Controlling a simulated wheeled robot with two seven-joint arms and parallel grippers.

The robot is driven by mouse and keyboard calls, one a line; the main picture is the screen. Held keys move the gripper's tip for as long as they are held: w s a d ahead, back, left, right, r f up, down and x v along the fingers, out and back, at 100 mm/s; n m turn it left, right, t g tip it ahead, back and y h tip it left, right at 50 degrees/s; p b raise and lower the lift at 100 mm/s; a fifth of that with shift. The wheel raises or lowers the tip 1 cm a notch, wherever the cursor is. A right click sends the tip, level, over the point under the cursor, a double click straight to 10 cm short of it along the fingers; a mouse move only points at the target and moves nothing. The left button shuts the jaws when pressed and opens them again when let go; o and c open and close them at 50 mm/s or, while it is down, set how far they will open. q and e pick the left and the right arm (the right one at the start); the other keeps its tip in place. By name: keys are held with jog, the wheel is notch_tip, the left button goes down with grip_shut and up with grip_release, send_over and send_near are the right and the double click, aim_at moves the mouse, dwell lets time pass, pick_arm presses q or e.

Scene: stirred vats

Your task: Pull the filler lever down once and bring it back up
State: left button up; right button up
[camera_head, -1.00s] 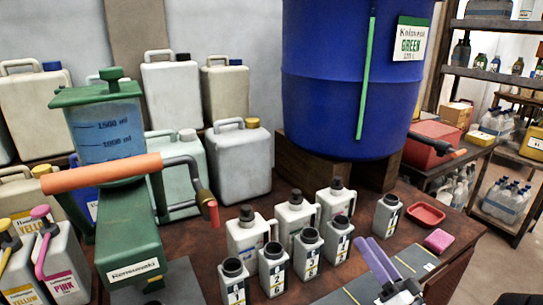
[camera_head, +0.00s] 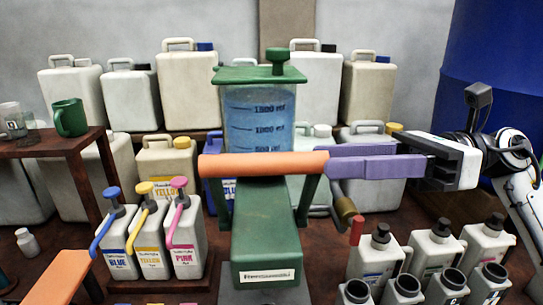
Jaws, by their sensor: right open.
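The filler is a green stand (camera_head: 266,240) with a clear tank of bluish liquid (camera_head: 260,118) and a green lid. Its lever has a thick orange handle (camera_head: 262,165), lying level across the front, just below the tank. Green side arms run down from the handle. My right gripper (camera_head: 332,162) comes in from the right with purple fingers pointing left, their tips at the handle's right end. It is open. Whether the fingers touch the handle is hard to tell. My left gripper is not in view.
Small bottles with blue, yellow and pink pumps (camera_head: 152,245) stand left of the filler. Several grey bottles (camera_head: 435,250) with dark tops stand at the lower right. Large canisters (camera_head: 190,90) line the back. A blue vat (camera_head: 495,75) is at right. A small shelf (camera_head: 55,150) holds a green mug.

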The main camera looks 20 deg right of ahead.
aim_at(273, 164)
jog(key=p+x, duration=0.3)
jog(key=x, duration=0.5)
jog(key=shift+w+a, duration=0.1)
jog(key=shift+a, duration=0.3)
grip_shut()
jog(key=shift+f, duration=0.1)
